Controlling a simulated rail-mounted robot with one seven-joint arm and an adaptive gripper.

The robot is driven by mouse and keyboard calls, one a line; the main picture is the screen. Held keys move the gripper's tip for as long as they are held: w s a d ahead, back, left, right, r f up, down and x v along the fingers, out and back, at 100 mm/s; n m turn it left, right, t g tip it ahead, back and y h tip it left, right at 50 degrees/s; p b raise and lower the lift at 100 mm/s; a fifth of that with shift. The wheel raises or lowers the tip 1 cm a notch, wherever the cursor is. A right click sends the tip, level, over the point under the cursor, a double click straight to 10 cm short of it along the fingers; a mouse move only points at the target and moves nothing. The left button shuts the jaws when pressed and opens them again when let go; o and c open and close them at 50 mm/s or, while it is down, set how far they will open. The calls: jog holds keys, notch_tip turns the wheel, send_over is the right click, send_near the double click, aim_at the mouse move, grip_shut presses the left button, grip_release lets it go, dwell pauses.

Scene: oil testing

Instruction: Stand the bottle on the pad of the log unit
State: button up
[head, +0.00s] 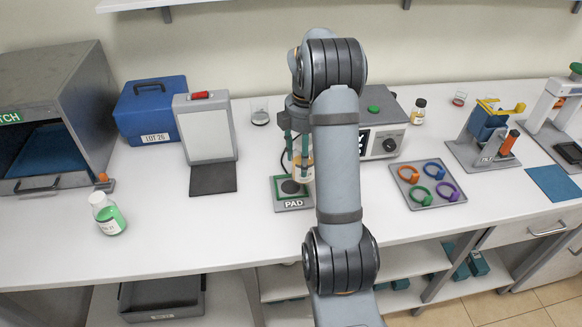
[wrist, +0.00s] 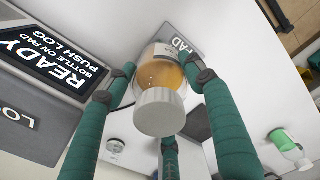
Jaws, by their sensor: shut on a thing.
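My gripper (head: 298,146) has green fingers and is shut on a clear bottle with amber liquid and a white cap. The bottle shows in the head view (head: 302,170), partly behind the fingers and arm, and in the wrist view (wrist: 168,77), cap toward the camera. The pad, a dark disc on a grey plate marked PAD (head: 293,204), lies below the bottle; its label edge also shows in the wrist view (wrist: 182,43). I cannot tell whether the bottle touches the pad. The log unit's screen (wrist: 50,65) reads READY, BOTTLE ON PAD, PUSH LOG. My arm hides part of the unit.
A bottle of green liquid (head: 108,214) stands at the left before a grey hood (head: 60,95). A white panel stand (head: 207,130) is left of the pad. A tray of coloured rings (head: 428,185) lies to the right. The front left of the bench is mostly clear.

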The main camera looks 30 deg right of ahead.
jog(key=w, duration=0.1)
jog(key=w+a+f, duration=0.1)
jog(key=w+a+f+p, duration=0.1)
jog(key=shift+w+f, duration=0.2)
jog(key=shift+w, duration=0.2)
jog(key=shift+f+p, duration=0.45)
jog(key=shift+f, duration=1.55)
jog(key=shift+f, duration=0.1)
jog(key=shift+f, duration=0.15)
jog(key=o, duration=1.5)
jog(key=shift+o, duration=0.2)
jog(key=shift+w+r, duration=0.1)
jog(key=shift+r, duration=0.6)
notch_tip(320, 180, up, 11)
